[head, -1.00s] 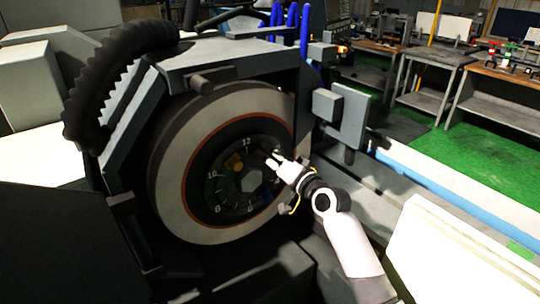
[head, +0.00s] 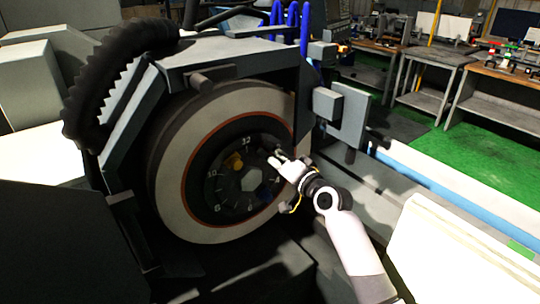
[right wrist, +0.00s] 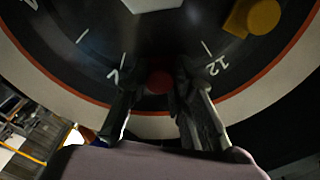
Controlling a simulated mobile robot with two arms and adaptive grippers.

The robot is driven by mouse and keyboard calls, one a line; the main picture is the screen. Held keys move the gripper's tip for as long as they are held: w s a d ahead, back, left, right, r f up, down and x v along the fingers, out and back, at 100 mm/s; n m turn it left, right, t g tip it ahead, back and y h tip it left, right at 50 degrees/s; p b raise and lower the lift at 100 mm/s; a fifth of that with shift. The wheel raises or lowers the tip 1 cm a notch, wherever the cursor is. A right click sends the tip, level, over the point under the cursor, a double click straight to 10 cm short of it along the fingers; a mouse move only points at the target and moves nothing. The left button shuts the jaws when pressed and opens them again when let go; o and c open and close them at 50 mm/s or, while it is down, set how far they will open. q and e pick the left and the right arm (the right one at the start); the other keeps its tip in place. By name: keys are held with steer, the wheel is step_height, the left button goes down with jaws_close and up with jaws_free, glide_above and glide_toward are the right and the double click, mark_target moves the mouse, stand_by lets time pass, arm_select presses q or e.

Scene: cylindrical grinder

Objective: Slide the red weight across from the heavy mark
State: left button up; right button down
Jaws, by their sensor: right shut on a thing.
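The red weight (right wrist: 159,82) is a small round piece on the dark face of the grinding wheel. In the right wrist view it sits between my right gripper's two dark fingers (right wrist: 154,90), which are shut on it. It lies between the 12 mark (right wrist: 217,68) and a white mark (right wrist: 117,75) that looks like a V or a 2. I cannot tell which mark is the heavy one. In the head view my right gripper (head: 279,156) reaches the upper right of the wheel face and hides the red weight. My left gripper is not in view.
A yellow weight (head: 234,161) is on the wheel face left of the gripper; it also shows in the right wrist view (right wrist: 255,15). The pale wheel rim (head: 173,170) surrounds the face. A grey block (head: 327,103) stands out right of the wheel, above my right arm.

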steer(key=w+d+f+m+b, duration=0.2)
steer(key=d+f+m+b, duration=0.1)
steer(key=f+m, duration=0.5)
steer(key=shift+w+d+m, duration=0.2)
steer(key=shift+m, duration=1.4)
steer(key=c, duration=1.4)
jaws_free()
steer(key=shift+r, duration=0.1)
steer(key=shift+d, duration=0.1)
steer(key=v, duration=0.7)
steer(key=shift+s, duration=0.2)
